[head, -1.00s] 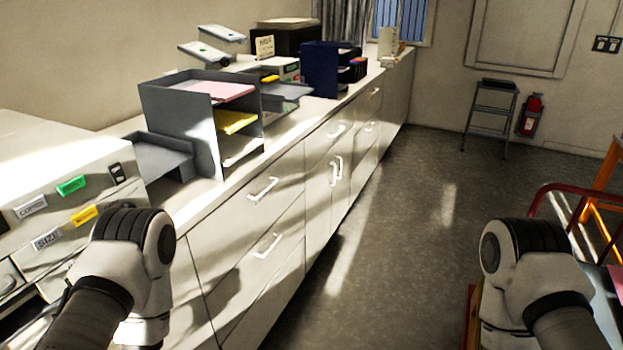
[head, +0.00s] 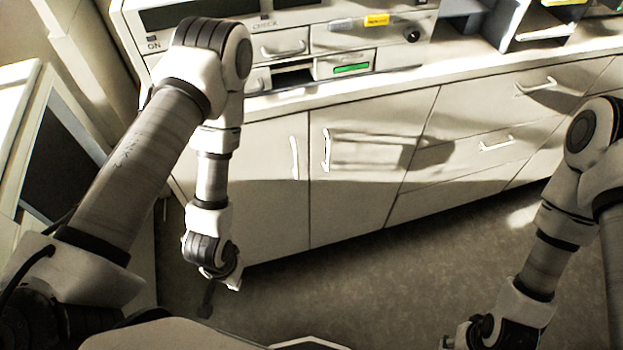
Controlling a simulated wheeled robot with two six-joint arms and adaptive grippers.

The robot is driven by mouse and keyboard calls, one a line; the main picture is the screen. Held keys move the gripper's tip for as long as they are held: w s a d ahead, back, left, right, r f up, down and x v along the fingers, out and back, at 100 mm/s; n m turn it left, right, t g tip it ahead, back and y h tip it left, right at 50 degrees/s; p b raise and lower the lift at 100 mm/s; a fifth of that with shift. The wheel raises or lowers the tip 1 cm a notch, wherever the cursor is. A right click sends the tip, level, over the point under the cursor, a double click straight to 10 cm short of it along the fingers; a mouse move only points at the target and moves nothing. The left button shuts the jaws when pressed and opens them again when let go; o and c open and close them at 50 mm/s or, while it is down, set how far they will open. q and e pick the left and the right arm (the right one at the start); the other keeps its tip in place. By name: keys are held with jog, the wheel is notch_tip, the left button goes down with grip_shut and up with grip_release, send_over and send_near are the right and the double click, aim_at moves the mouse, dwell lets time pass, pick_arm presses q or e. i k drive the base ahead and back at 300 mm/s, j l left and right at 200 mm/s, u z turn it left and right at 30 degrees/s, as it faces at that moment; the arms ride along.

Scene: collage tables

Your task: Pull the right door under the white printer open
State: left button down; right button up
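The white printer (head: 345,40) stands on the counter at the top of the view. Under it are two white cabinet doors side by side. The right door (head: 355,205) looks shut, with its upright bar handle (head: 326,150) near its left edge. The left door (head: 262,200) also looks shut, with its handle (head: 294,157) near its right edge. My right gripper (head: 448,341) is at the bottom edge, partly cut off, far from the handles. The fingers of both are too small or hidden to judge.
Drawers with bar handles (head: 497,144) continue to the right of the right door. A grey paper organiser (head: 515,30) stands on the counter (head: 430,82) at top right. The grey floor (head: 370,280) before the doors is clear. A white machine with a dark panel (head: 62,150) is at the left.

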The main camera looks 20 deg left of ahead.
aim_at(361, 152)
jog(key=i+l+u, duration=0.65)
jog(key=l+u, duration=0.25)
jog(key=l, duration=0.75)
jog(key=l+u, duration=0.35)
jog(key=l, duration=0.8)
